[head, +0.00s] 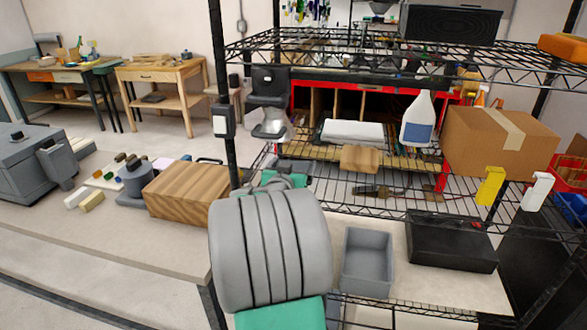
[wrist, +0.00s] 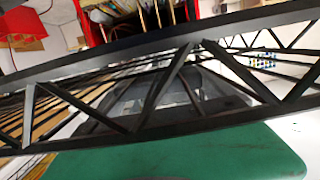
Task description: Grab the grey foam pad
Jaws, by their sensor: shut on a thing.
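In the wrist view my gripper (wrist: 187,92) shows only in part, behind a black wire truss that crosses the picture. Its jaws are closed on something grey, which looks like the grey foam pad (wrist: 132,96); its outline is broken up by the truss. In the head view my grey ribbed arm and green wrist part fill the front middle and hide most of the gripper and what it holds.
The black truss (wrist: 90,120) is a shelf edge close before the wrist camera. A wire rack (head: 330,208) holds a spray bottle (head: 417,118), a cardboard box (head: 500,140) and a tan block (head: 360,158). A grey bin (head: 368,262) and a wooden box (head: 182,190) are nearby.

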